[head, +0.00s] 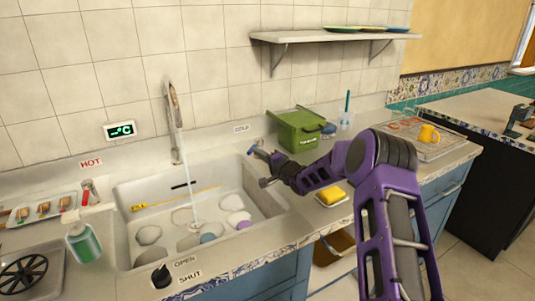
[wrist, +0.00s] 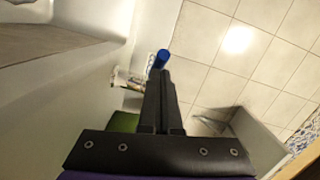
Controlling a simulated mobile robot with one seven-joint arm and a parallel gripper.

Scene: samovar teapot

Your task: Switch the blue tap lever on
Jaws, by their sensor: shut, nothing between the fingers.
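The blue tap lever (head: 251,150) is at the back right of the sink, below the COLD label. In the wrist view the blue lever (wrist: 159,60) shows just past my fingertips. My gripper (head: 260,155) is shut and empty, with its tips right at the lever. In the wrist view the gripper's (wrist: 161,75) two dark fingers lie together; I cannot tell whether they touch the lever. The tap spout (head: 174,120) stands at the back of the sink, and a thin stream of water (head: 188,192) falls from it.
The sink (head: 128,222) holds several dishes. A green bin (head: 300,130) stands right of the lever, near my gripper. A yellow sponge (head: 331,195) lies below my forearm. A red lever (head: 90,192) is at the left, by the HOT label. A shelf (head: 290,38) hangs above.

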